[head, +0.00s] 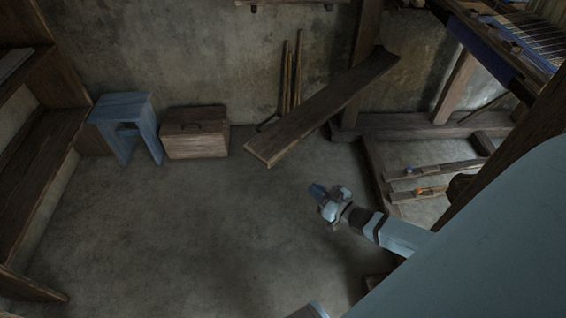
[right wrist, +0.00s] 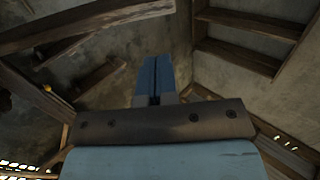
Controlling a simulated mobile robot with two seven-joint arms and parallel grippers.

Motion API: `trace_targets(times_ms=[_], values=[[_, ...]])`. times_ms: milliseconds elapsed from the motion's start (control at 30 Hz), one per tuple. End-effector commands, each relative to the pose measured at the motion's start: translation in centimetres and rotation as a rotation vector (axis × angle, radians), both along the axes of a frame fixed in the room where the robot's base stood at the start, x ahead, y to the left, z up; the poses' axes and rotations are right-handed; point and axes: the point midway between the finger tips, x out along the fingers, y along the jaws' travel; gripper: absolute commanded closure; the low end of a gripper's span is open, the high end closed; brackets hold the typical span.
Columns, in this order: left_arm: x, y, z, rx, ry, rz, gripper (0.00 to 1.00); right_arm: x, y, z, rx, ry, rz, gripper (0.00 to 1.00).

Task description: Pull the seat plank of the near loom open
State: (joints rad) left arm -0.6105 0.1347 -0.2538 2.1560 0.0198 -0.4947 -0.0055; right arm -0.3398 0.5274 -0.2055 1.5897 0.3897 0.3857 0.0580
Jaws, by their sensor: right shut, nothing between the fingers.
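The seat plank (head: 320,108) of the near loom is a long dark wooden board. In the head view it slants from the loom post at upper right down to a free end at lower left, out over the floor. My right gripper (head: 317,190) is shut and empty, below and to the right of the plank's free end and apart from it. In the right wrist view the blue fingers (right wrist: 153,80) are closed together, with a long wooden beam (right wrist: 88,26) at upper left that may be the plank. My left gripper is not in view.
A blue stool (head: 125,108) and a wooden chest (head: 195,140) stand by the wall at left. Thin sticks (head: 291,72) lean behind the plank. The loom's floor frame (head: 372,170) and pedals (head: 440,168) lie at right. The middle floor is clear.

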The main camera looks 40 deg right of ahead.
Motion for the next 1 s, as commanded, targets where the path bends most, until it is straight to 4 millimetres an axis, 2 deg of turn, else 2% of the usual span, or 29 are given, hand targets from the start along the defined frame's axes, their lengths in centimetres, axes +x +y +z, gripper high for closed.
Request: trace_targets(times_ms=[33,200,367,700,900,1000], values=[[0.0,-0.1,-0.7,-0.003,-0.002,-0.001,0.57,0.4,-0.8,-0.8,0.000,-0.015,-0.004,1.00],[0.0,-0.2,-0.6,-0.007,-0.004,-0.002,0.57,1.4,-1.5,-0.7,0.006,-0.039,-0.010,1.00],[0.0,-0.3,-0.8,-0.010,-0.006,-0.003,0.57,3.8,-1.0,-0.6,0.005,-0.039,-0.011,1.00],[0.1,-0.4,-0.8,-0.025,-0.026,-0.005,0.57,10.8,0.6,-0.6,0.005,-0.039,-0.010,1.00],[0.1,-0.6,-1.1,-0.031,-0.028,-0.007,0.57,13.5,1.2,-0.7,0.005,-0.036,-0.010,1.00],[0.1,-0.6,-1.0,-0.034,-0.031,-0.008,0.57,14.1,1.3,-0.6,0.005,-0.036,-0.010,1.00]])
